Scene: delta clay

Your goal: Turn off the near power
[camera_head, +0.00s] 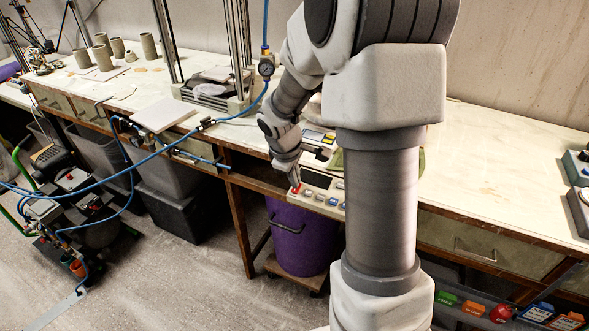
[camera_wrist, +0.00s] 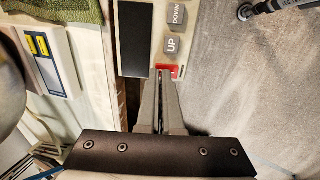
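A pale control panel (camera_head: 324,179) sits at the front edge of the bench, with a dark display and a row of small buttons. It also shows in the wrist view (camera_wrist: 134,6), with grey buttons marked UP (camera_wrist: 172,46) and DOWN (camera_wrist: 176,14). A red power switch (camera_wrist: 168,70) is at the panel's end; in the head view it shows as a small red spot (camera_head: 296,190). My gripper (camera_wrist: 165,74) has its fingers together, with nothing seen between them. The fingertips are right at the red switch and partly cover it. I cannot tell whether they touch it or which way it is set.
A white device with a yellow-marked panel (camera_wrist: 46,60) and green cloth (camera_wrist: 55,12) lie beside the control panel. A purple bin (camera_head: 302,238) stands below. Blue hoses (camera_head: 150,158) cross at left. Coloured buttons, including a red one (camera_head: 501,313), are at lower right.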

